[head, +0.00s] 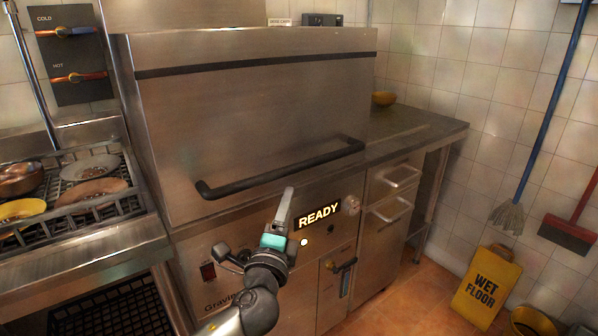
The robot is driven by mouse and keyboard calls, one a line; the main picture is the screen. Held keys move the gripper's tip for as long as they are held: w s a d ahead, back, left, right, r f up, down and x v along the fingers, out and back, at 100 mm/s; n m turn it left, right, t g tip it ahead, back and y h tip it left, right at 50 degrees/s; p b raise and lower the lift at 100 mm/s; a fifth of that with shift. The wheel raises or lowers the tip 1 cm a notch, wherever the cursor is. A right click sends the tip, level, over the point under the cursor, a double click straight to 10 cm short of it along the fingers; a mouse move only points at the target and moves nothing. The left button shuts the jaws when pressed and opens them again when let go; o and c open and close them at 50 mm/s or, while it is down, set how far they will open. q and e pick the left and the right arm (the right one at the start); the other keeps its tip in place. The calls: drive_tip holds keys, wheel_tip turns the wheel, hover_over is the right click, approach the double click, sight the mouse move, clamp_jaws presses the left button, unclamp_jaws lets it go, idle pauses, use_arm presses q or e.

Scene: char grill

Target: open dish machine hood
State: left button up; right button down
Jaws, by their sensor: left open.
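The dish machine hood (250,120) is a large steel box front in the middle of the head view. It is down, sitting just above the control panel. A black bar handle (285,170) runs across its lower front, rising to the right. My left gripper (284,205) is below the handle, in front of the panel beside the lit READY display (319,214). It is open and appears empty, and its fingertips look close to the bar. I cannot tell whether they touch it. My right gripper is not in view.
A dish rack (135,204) with dirty plates and bowls sits on the steel counter at left. A wet floor sign (487,287), mop (508,215) and broom (567,234) stand along the right wall.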

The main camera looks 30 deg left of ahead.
sight(298, 171)
use_arm(q)
drive_tip(key=b+x, duration=0.1)
drive_tip(key=x, duration=1.2)
drive_tip(key=shift+w+a+b, duration=0.1)
drive_tip(key=shift+w+b, duration=0.25)
drive_tip(key=shift+w+a, duration=0.1)
drive_tip(key=shift+w, duration=0.2)
drive_tip(key=shift+w+a, duration=0.15)
drive_tip(key=shift+w, duration=0.2)
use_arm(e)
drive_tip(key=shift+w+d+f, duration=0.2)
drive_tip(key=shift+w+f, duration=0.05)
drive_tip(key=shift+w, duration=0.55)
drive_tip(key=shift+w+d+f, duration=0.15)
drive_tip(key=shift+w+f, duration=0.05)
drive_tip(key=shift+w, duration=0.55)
use_arm(q)
drive_tip(key=shift+c, duration=0.3)
clamp_jaws()
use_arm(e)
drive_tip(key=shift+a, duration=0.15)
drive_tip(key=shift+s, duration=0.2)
